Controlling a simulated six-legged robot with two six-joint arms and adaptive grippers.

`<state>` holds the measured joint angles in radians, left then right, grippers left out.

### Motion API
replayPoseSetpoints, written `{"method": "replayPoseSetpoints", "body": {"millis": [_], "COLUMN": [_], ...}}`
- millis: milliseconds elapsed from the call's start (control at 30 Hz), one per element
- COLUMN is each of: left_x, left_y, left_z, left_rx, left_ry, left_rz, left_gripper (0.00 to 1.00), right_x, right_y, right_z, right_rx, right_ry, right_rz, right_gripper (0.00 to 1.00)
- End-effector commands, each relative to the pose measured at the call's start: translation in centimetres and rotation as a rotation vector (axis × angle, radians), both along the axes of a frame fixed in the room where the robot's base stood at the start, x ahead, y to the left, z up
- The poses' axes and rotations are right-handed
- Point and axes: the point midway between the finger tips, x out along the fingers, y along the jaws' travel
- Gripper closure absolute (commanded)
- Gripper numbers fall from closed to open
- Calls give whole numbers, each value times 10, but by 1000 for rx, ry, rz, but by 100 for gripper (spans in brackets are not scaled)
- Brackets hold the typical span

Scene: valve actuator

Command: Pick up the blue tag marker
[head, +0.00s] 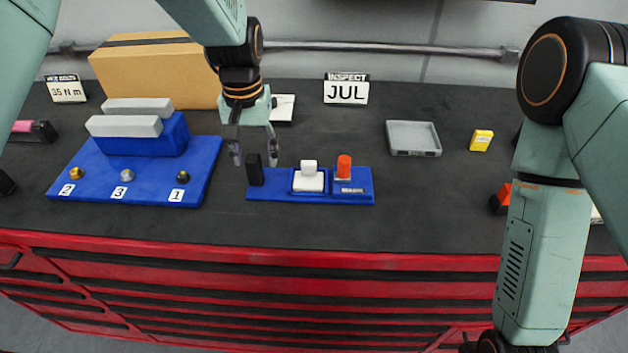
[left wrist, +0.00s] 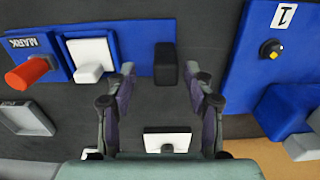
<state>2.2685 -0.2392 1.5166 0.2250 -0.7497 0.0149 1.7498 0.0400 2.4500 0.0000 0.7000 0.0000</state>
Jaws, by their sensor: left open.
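A low blue base labelled MARK (head: 279,195) stands on the bench in the head view and also shows in the left wrist view (left wrist: 138,36). It carries an upright black block (head: 255,172), a white block on a white pad (head: 309,182) and an orange-red cylinder (head: 344,166). I cannot tell which part is the blue tag marker. My left gripper (head: 254,153) is open and empty, pointing down at the black block. In the left wrist view the black block (left wrist: 166,64) lies in line with the gap between the fingertips. My right gripper is out of view.
A blue stand (head: 70,190) with numbered knobs and grey bars is close on the left. A cardboard box (head: 155,75), an INSPECT JUL sign (head: 346,90) and a small white sign (head: 282,108) are behind. A grey tray (head: 413,138) and yellow block (head: 481,140) are right.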

Motion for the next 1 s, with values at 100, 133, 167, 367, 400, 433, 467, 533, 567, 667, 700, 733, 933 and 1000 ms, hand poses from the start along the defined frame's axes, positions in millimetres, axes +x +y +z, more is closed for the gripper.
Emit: {"method": "replayPoseSetpoints", "body": {"millis": [100,133,167,367,400,433,467,533,567,667,700,733,933,1000], "left_x": [0,-1,0,0,1,1,1,1,1,1,1,1,1,1], "left_y": [2,3,4,6,6,6,6,6,6,6,6,6,6,6], "left_z": [-13,-17,-22,-47,-50,-51,-52,-52,-52,-52,-52,-52,-52,-52], "left_rx": [-1,-1,-1,0,0,0,0,0,0,0,0,0,0,0], "left_ry": [3,4,5,2,2,1,1,0,0,0,0,0,1,1], "left_rz": [1,1,2,0,0,0,0,0,1,1,1,1,1,1], "left_gripper": [47,47,47,47,47,47,47,47,47,47,49,51,68,74], "right_x": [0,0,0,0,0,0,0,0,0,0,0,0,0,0], "right_y": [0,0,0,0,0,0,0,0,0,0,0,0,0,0], "right_z": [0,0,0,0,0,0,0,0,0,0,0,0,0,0], "right_rx": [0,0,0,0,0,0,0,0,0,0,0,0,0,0], "right_ry": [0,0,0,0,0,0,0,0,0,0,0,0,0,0], "right_rz": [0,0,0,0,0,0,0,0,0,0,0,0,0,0], "right_gripper": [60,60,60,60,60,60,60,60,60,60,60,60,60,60]}}
